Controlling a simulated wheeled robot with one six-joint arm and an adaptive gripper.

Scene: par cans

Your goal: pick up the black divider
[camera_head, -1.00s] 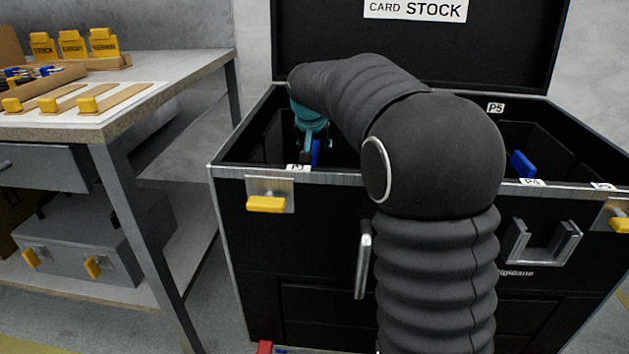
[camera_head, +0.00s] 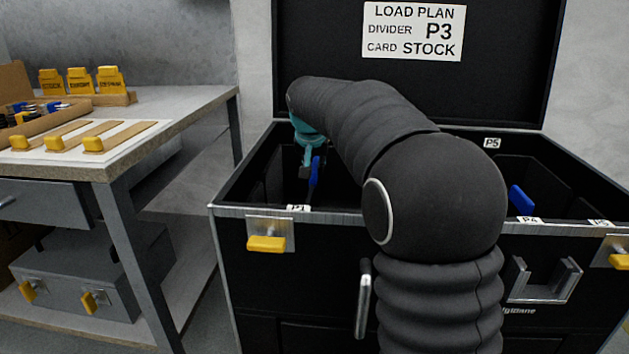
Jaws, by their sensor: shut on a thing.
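My gripper (camera_head: 311,170) is at the left end of the open black case, above the front slot label P1 (camera_head: 298,208). Its teal wrist (camera_head: 308,132) points down, with dark fingers below it. The fingers are shut at an upright blue piece (camera_head: 316,171), which looks like the grip of the black divider. The divider's dark panel cannot be told apart from the dark inside of the case. My black-sleeved arm crosses in front and hides the middle of the case.
The case's front rim (camera_head: 250,212) has a yellow-tabbed latch (camera_head: 266,243) below it. Another blue piece (camera_head: 521,199) stands near label P4 (camera_head: 530,220). The raised lid carries a load plan card (camera_head: 413,31) reading divider P3. A workbench (camera_head: 190,100) stands at left.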

